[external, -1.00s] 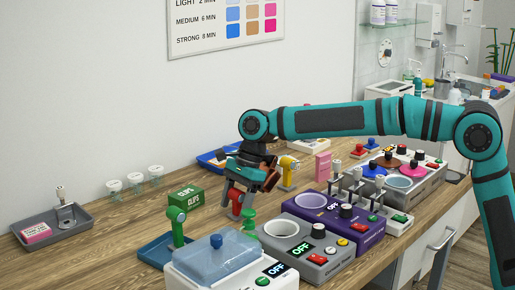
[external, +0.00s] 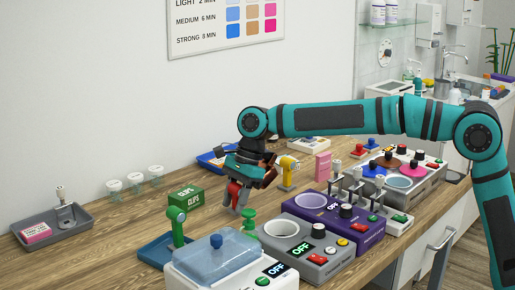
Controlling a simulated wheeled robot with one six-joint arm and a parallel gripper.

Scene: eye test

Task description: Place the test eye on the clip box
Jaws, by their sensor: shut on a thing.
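The clip box (external: 185,201) is a green box marked CLIPS, standing on the wooden counter left of my gripper. My gripper (external: 235,207) hangs below the dark wrist, right of the clip box and apart from it, above the counter behind the green stacked-disc piece. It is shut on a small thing. Red and grey parts show at the jaws, but I cannot tell jaw from held thing there. The held thing is too small and covered to make out, so I cannot tell whether it is the test eye. I see no test eye clearly elsewhere.
A green round-headed post (external: 177,226) stands on a blue tray (external: 154,251). The green stacked-disc piece (external: 249,222) and a clear-lidded box (external: 216,262) are in front. A yellow post (external: 288,172) stands behind right. Bare counter lies left, before a grey tray (external: 78,229).

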